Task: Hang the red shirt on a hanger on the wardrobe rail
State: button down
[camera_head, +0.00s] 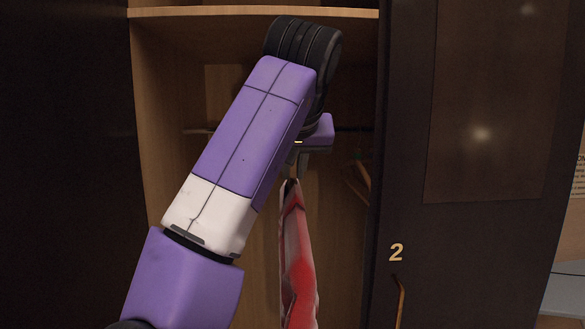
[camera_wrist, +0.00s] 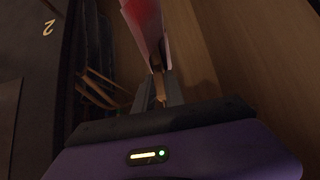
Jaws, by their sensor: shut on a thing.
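The red shirt (camera_head: 297,262) hangs below my gripper (camera_head: 298,165) in front of the open wardrobe, seen nearly edge-on. It also shows at the top of the wrist view (camera_wrist: 145,22). My gripper is shut on the wooden hanger (camera_wrist: 158,84) near its neck, just above the shirt's collar. The hanger's hook is not clearly visible. The dark wardrobe rail (camera_head: 355,129) runs across the compartment at about the height of my gripper. My arm hides the rail's middle, and I cannot tell whether the hook touches it.
Other wooden hangers (camera_head: 358,178) hang at the right end of the rail, also seen in the wrist view (camera_wrist: 100,90). A shelf (camera_head: 200,12) crosses above. A dark door marked 2 (camera_head: 450,240) stands on the right. The compartment's left part looks empty.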

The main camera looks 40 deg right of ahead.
jog(key=shift+d+r, duration=0.1)
jog(key=shift+w+d, duration=2.1)
jog(key=shift+w, duration=0.9)
jog(key=shift+w+d, duration=2.05)
jog(key=shift+w, duration=0.9)
jog(key=shift+w+d, duration=2.1)
jog(key=shift+w, duration=0.9)
jog(key=shift+w+d, duration=0.1)
